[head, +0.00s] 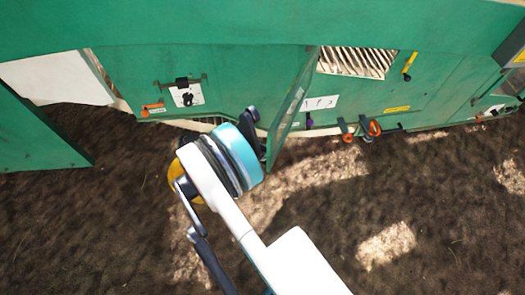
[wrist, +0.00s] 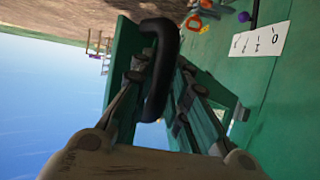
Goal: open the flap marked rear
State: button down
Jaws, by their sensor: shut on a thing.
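A green flap (head: 290,105) stands swung out from the green machine wall, seen nearly edge-on in the head view. In the wrist view the flap (wrist: 122,65) lies across the picture behind my fingers. A thick black handle (wrist: 160,75) sits on it. My gripper (head: 252,122) is at the near side of the flap, low down. Its fingers (wrist: 162,88) are shut around the black handle in the wrist view. No "rear" marking can be read on the flap. My wrist hides part of the wall below it in the head view.
Right of the flap are a slatted opening (head: 356,62), a white label (head: 318,103) and orange-and-black clamps (head: 370,128) that stick out. Left is a panel with a black latch (head: 187,96). Bare brown soil (head: 110,230) in front is clear.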

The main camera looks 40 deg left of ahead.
jog(key=shift+s+a, duration=0.15)
jog(key=c, duration=1.5)
grip_release()
jog(key=shift+c, duration=0.2)
jog(key=shift+r, duration=0.1)
